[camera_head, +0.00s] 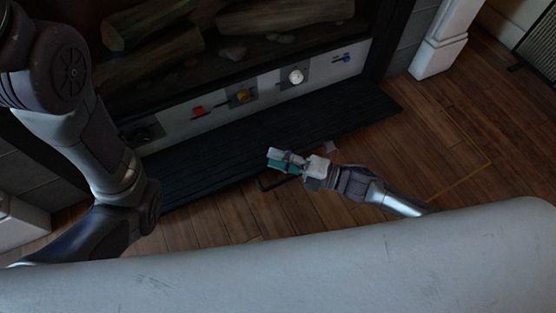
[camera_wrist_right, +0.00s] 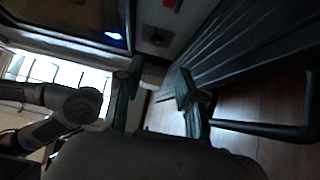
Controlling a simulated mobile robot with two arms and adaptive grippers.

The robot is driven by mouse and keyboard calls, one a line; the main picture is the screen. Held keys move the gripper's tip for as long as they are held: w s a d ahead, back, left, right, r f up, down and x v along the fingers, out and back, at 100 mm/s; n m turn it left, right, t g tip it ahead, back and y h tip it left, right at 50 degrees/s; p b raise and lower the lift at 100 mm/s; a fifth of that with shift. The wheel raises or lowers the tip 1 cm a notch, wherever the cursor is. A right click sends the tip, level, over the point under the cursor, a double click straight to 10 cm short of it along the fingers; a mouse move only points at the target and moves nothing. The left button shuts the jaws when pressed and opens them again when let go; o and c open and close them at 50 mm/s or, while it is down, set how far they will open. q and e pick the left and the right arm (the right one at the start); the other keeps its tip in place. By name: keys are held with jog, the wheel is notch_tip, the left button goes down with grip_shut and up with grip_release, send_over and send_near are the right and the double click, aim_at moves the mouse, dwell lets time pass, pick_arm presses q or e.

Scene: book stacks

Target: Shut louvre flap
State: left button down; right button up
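The louvre flap (camera_head: 345,112) is a dark slatted panel, lowered and lying out flat in front of the fireplace base. Its slats also show in the right wrist view (camera_wrist_right: 245,45). A black bar handle (camera_head: 268,186) sticks out from its front edge; in the right wrist view the handle (camera_wrist_right: 265,128) lies just right of the fingers. My right gripper (camera_head: 278,160) is over the flap's front edge near the handle. In the right wrist view its fingers (camera_wrist_right: 157,100) are apart with nothing between them. My left arm crosses the left side; its gripper is out of view.
Logs (camera_head: 155,28) lie in the fireplace. Wooden floor (camera_head: 420,140) is clear to the right.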

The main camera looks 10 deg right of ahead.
grip_shut()
jog(key=c, duration=0.7)
grip_release()
jog(key=o, duration=0.7)
jog(key=v, duration=1.2)
